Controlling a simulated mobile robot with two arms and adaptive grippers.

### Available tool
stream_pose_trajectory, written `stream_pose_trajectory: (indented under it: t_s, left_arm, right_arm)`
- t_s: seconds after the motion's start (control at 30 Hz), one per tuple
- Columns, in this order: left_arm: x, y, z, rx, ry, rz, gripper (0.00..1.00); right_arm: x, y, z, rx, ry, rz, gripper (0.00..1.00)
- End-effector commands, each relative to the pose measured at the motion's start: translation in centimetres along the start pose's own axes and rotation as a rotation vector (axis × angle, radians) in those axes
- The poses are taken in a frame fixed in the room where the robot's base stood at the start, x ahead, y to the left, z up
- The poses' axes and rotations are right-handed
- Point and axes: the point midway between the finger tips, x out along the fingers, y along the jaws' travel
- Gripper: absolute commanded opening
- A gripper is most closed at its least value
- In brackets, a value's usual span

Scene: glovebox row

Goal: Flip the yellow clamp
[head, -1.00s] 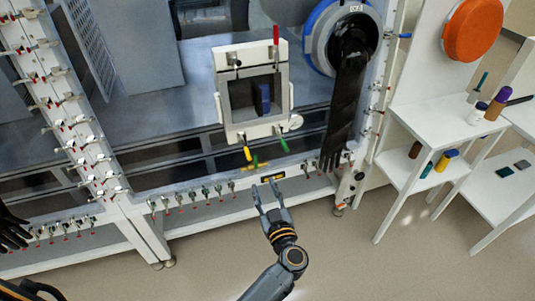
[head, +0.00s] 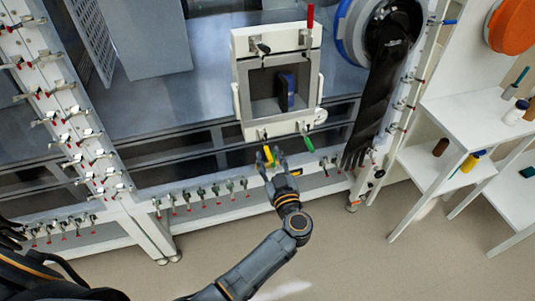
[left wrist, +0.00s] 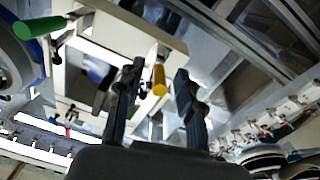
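The yellow clamp (head: 268,154) is at the lower left corner of the white square door frame (head: 240,100), its handle pointing down. My left gripper (head: 270,164) is at this handle, fingers pointing up toward the frame. In the left wrist view, the yellow handle (left wrist: 159,80) stands between the two spread fingers, with a visible gap on each side. The left gripper (left wrist: 157,92) is open and holds nothing.
A green-handled clamp (head: 308,140) is at the frame's lower right, with a red-handled one (head: 310,18) and a black one (head: 260,46) above. A black glove (head: 370,110) hangs right of the frame. White shelves (head: 465,120) stand further right.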

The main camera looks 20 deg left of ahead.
Motion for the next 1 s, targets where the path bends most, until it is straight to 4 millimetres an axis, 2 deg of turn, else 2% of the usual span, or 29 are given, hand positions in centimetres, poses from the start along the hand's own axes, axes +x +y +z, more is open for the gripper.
stream_pose_trajectory:
  t_s: [0.1, 0.23, 0.4, 0.77, 1.0]
  left_arm:
    - [0.0, 0.0, 0.0, 0.000, 0.000, 0.000, 0.37]
    - [0.0, 0.0, 0.0, 0.000, 0.000, 0.000, 0.35]
    - [0.0, 0.0, 0.0, 0.000, 0.000, 0.000, 0.00]
    - [-0.1, -0.1, 0.1, 0.000, 0.004, 0.001, 0.00]
    - [-1.1, -1.0, 0.9, 0.004, 0.070, 0.014, 0.00]
  right_arm:
    - [-0.1, -0.1, 1.4, 0.000, -0.021, -0.002, 0.41]
    - [-0.1, -0.1, 1.9, -0.001, -0.029, -0.001, 0.41]
    - [-0.1, 0.0, 1.8, -0.003, -0.027, 0.000, 0.41]
    - [0.1, 0.0, 0.8, -0.006, -0.010, 0.000, 0.41]
    - [1.6, -0.1, 1.1, -0.006, -0.013, -0.001, 0.41]
